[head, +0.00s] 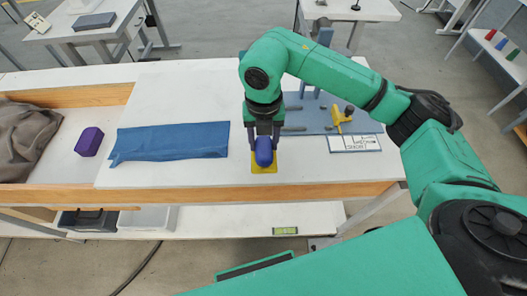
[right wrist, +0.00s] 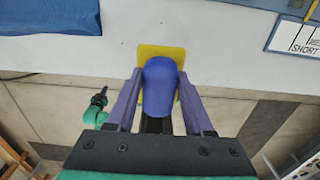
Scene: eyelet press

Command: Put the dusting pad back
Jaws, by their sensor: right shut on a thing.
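The dusting pad (head: 264,168) shows as a yellow square with a rounded blue handle (head: 264,150). My right gripper (head: 263,143) points down over the front part of the white table, its fingers shut on the blue handle. In the right wrist view the handle (right wrist: 161,87) sits between the fingers of the right gripper (right wrist: 160,95). The yellow square (right wrist: 161,50) shows behind it and overlaps the table's front edge in that view. I cannot tell how high the pad is above the table.
A blue cloth (head: 175,141) lies left of the gripper. Farther left are a purple block (head: 89,142) and a grey-brown cloth (head: 22,140). To the right is a blue-grey board (head: 312,126) with a yellow tool (head: 341,119) and a white label card (head: 354,143).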

